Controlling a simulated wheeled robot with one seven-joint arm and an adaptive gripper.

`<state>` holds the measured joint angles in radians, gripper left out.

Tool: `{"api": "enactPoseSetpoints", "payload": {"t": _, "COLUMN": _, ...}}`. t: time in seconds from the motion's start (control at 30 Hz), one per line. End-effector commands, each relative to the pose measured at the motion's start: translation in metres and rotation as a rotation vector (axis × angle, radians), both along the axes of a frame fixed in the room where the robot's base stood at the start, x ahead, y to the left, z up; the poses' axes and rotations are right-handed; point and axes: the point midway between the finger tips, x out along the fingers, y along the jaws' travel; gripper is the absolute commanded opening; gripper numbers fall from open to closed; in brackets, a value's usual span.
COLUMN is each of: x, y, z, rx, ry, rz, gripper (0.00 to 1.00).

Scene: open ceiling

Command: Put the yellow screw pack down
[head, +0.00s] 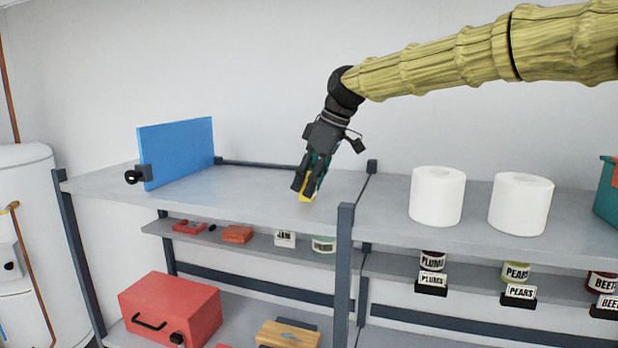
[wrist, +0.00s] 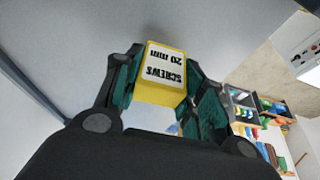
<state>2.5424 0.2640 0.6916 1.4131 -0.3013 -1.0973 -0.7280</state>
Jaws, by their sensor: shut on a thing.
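The yellow screw pack (wrist: 159,95) has a white label reading "SCREWS 20 mm", upside down in the wrist view. My gripper (wrist: 160,78) is shut on it, with one finger on each side. In the head view my gripper (head: 308,190) points down over the top shelf (head: 240,198), and a bit of the yellow pack (head: 306,187) shows between the fingers. The pack is close to the shelf surface; I cannot tell whether it touches.
A blue panel (head: 177,152) stands at the shelf's left. Two white rolls (head: 437,196) (head: 520,203) and a teal bin (head: 607,192) stand right of the dark post (head: 343,270). The shelf around my gripper is bare. Jars and a red toolbox (head: 170,308) sit below.

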Motion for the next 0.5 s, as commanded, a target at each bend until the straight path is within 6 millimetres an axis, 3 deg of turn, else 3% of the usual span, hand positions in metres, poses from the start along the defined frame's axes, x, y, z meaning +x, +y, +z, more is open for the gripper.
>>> {"api": "enactPoseSetpoints", "payload": {"t": 0.5, "x": 0.0000, "y": -0.0003, "z": -0.0097, "rx": 0.001, "ry": -0.001, "rz": 0.000, "gripper": 0.14}}
